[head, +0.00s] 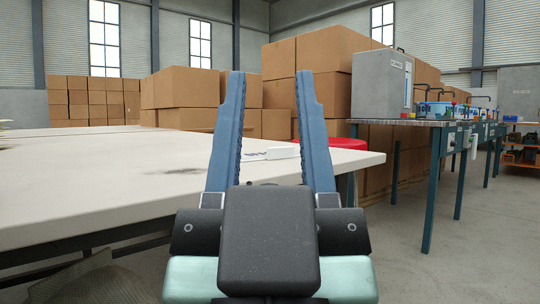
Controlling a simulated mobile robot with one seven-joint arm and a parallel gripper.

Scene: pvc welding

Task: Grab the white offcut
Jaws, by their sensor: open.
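My gripper (270,74) is open, with its two blue fingers spread apart and pointing away over the right part of a white table (100,190). A small, flat white piece (283,152), which looks like the white offcut, lies on the table near its far right edge. It shows through the gap between the fingers, beyond my gripper's dark body. Its right end is close to the right finger in the picture. Small dark marks show at its left side. I cannot tell its full shape, or how far it is from the fingers. Nothing is held.
Stacked cardboard boxes (325,52) fill the back. A workbench (425,123) with a grey machine (380,85) stands at right. The grey floor (400,250) is clear at front right.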

